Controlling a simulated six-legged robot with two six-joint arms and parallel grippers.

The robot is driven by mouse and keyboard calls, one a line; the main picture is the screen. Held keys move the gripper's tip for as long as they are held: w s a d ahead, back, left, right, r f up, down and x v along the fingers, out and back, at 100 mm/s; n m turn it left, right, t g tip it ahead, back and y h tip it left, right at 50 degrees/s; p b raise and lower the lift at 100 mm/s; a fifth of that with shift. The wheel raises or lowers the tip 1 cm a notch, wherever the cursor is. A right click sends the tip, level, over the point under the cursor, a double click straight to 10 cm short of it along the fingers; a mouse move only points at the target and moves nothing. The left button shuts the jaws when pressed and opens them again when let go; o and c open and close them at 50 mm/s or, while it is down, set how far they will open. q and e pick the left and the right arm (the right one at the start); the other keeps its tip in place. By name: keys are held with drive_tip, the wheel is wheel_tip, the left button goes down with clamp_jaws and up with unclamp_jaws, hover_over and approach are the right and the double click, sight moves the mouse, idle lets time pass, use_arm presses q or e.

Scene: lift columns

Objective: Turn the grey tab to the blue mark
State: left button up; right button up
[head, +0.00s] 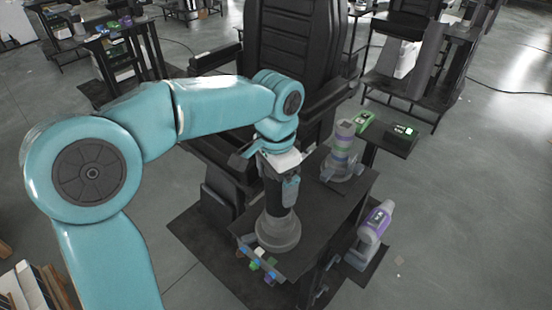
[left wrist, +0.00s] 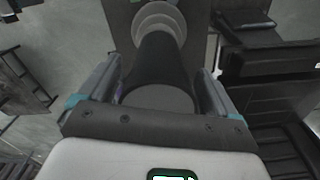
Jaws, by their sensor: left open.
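A lift column with a dark shaft (head: 274,198) and a wide grey base (head: 278,234) stands upright on a dark table. My left gripper (head: 279,182) is over the column's top, pointing down, with its fingers apart. In the left wrist view my left gripper's fingers (left wrist: 155,88) are on either side of the column's grey round top (left wrist: 158,98). I cannot tell whether they touch it. I cannot make out the grey tab or the blue mark on this column; the gripper covers its upper part. My right gripper is in neither view.
A second grey column with purple, green and blue bands (head: 342,148) stands behind on the table (head: 318,208). A grey and purple device (head: 375,224) stands lower right. Small coloured blocks (head: 258,260) line the table's front edge. A black chair (head: 296,60) is close behind my arm.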

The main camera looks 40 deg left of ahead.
use_arm(q)
wheel_tip(320, 180, up, 16)
drive_tip(key=p, duration=0.1)
drive_tip(key=shift+p, duration=0.35)
drive_tip(key=shift+s+f, duration=0.1)
drive_tip(key=shift+f, duration=0.05)
